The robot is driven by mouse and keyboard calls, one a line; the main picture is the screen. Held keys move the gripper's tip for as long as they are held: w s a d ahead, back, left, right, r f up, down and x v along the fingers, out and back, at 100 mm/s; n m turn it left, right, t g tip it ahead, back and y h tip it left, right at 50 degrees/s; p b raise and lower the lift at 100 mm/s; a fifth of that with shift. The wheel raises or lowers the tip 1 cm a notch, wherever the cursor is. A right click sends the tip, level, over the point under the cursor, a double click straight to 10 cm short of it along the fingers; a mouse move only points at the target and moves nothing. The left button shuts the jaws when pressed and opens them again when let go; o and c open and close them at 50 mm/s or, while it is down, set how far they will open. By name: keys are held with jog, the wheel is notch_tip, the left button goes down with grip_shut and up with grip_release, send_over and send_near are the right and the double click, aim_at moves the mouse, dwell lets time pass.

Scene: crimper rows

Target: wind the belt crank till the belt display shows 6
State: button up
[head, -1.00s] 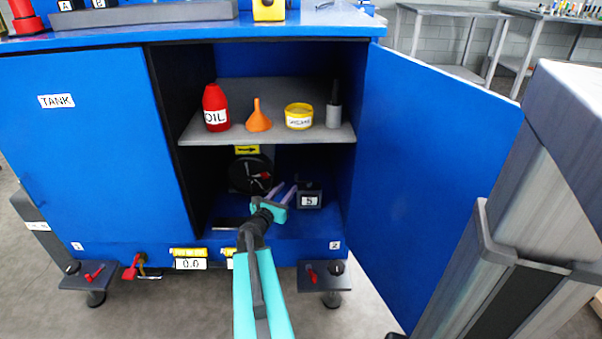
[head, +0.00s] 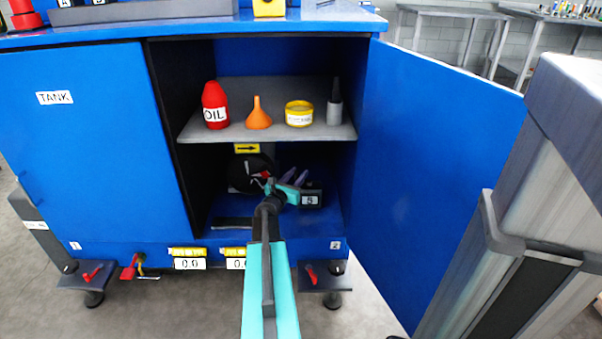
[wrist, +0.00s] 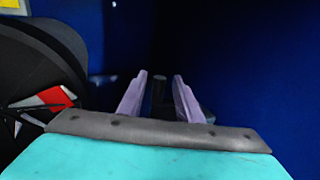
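The belt crank is a dark round wheel (head: 250,174) with a red part, at the back of the open cabinet's lower space. In the wrist view the wheel (wrist: 35,85) fills the left side. The belt display (head: 311,199) is a small dark box right of the wheel; its digit is blurred, and I cannot tell whether it is 5 or 6. My gripper (head: 294,176) is right of the wheel and just above and left of the display. In the wrist view its purple fingers (wrist: 160,92) stand apart, with a dark shape between or behind them that touches neither.
A yellow arrow sign (head: 247,148) points right. The open blue door (head: 430,170) bounds the right.

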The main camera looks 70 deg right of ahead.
jog(key=shift+s+d, duration=0.2)
jog(key=shift+d, duration=1.55)
grip_shut()
